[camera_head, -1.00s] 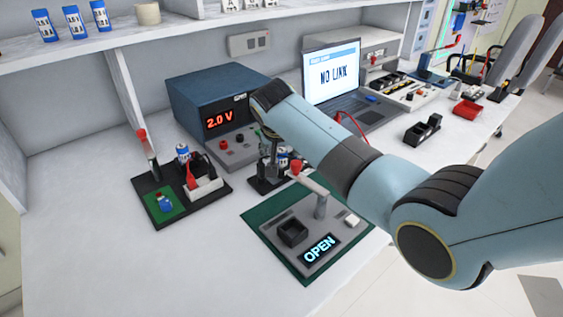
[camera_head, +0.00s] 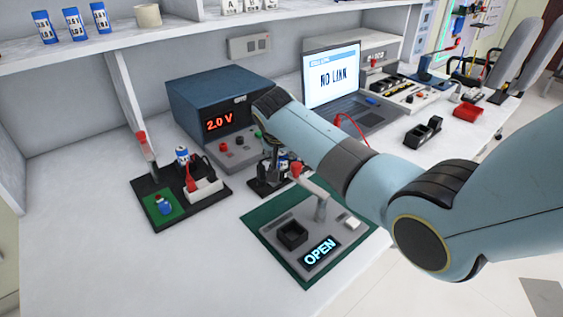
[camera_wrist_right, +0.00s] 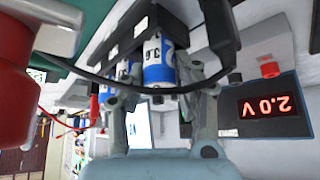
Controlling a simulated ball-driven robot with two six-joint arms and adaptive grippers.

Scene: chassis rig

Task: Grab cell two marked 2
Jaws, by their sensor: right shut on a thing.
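Blue-and-white cells stand in a small black holder (camera_head: 267,188) in front of the power supply, partly hidden by my right gripper (camera_head: 272,165). In the right wrist view, my right gripper (camera_wrist_right: 163,108) is shut on a blue-and-white cell (camera_wrist_right: 155,66) between its fingers. Another cell (camera_wrist_right: 106,91) shows beside it. I cannot tell whether the held cell is clear of the holder. My left gripper is not in view.
A power supply (camera_head: 205,95) reading 2.0 V stands behind. A tester (camera_head: 318,234) with a red-knobbed lever reads OPEN in front. A black board (camera_head: 152,190) with a blue cell and clips lies left. The bench front left is clear.

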